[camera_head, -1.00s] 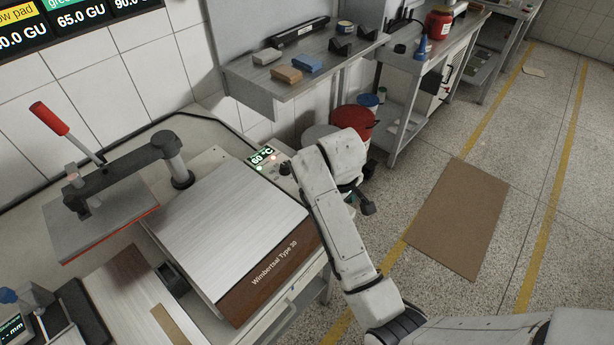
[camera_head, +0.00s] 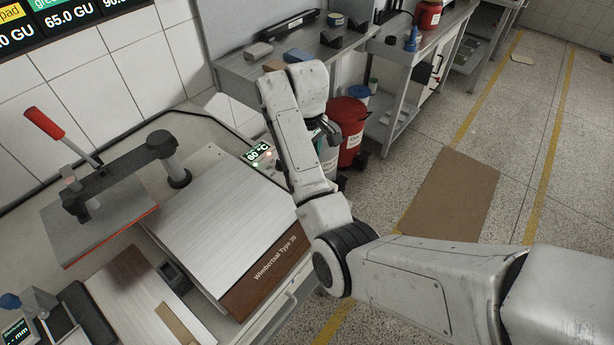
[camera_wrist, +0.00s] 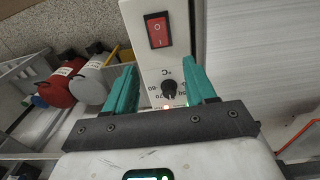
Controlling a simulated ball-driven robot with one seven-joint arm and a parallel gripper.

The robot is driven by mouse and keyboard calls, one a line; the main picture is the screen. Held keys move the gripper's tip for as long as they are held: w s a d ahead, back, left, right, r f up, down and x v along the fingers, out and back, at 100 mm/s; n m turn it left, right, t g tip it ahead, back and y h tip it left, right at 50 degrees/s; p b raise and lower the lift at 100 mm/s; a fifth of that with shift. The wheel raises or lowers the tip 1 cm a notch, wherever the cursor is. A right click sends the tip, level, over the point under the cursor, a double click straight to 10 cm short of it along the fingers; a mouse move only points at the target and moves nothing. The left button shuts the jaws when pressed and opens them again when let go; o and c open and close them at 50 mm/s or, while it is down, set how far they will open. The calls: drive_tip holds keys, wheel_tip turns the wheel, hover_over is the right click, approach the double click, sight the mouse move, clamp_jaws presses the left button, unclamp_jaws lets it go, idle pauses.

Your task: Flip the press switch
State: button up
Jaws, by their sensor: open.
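The press switch (camera_wrist: 158,30) is a red rocker switch in a black frame on a white panel. It shows near the top of the wrist view, beyond my fingertips. A black temperature dial (camera_wrist: 169,88) sits on the same panel, between my fingers in the picture. My gripper (camera_wrist: 164,80) has two green fingers standing apart with nothing held between them. In the head view my arm hides the switch.
A shelf (camera_head: 245,80) with small blocks stands behind my arm. A brown mat (camera_head: 450,200) lies on open floor to the right.

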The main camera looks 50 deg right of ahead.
wheel_tip(320, 180, down, 8)
drive_tip(key=shift+f+p, duration=0.25)
drive_tip(key=shift+p, duration=0.1)
